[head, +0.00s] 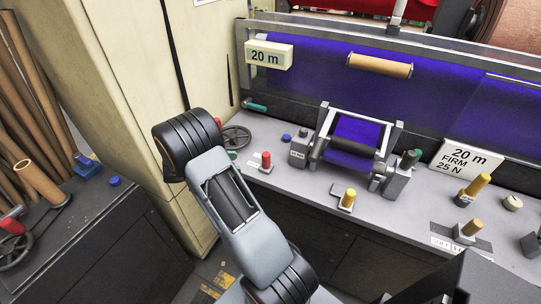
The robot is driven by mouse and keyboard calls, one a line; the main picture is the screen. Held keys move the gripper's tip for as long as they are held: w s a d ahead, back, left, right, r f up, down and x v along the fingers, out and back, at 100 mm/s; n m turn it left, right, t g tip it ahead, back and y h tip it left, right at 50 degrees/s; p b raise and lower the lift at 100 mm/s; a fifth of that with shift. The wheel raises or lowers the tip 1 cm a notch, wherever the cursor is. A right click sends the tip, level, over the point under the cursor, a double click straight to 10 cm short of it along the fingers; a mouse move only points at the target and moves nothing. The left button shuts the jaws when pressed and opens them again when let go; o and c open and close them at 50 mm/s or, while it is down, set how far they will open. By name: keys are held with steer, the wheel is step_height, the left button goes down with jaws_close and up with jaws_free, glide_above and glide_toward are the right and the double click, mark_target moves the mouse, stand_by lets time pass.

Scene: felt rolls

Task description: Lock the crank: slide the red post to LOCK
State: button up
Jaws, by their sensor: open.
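A red post (265,159) stands upright on a small base on the grey bench, right of my arm. A small white label lies by its base, too small to read, so I cannot tell whether the post is at LOCK. Just behind and left of it is a dark handwheel (237,137), partly hidden by my arm; a small red tip (218,122) shows by it. I cannot tell whether this wheel is the crank. Another red knob (12,225) is at the far left by a second wheel (14,252). My gripper is not visible; only arm links show.
A cream cabinet (130,90) stands behind my arm. Brown tubes (25,90) lean at left. Open floor shows below.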

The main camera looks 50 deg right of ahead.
steer(key=f+n+h, duration=0.1)
steer(key=p, duration=0.3)
glide_above(271, 166)
steer(key=shift+d+f, duration=0.1)
steer(key=shift+f, duration=0.15)
jaws_close()
stand_by(0.6)
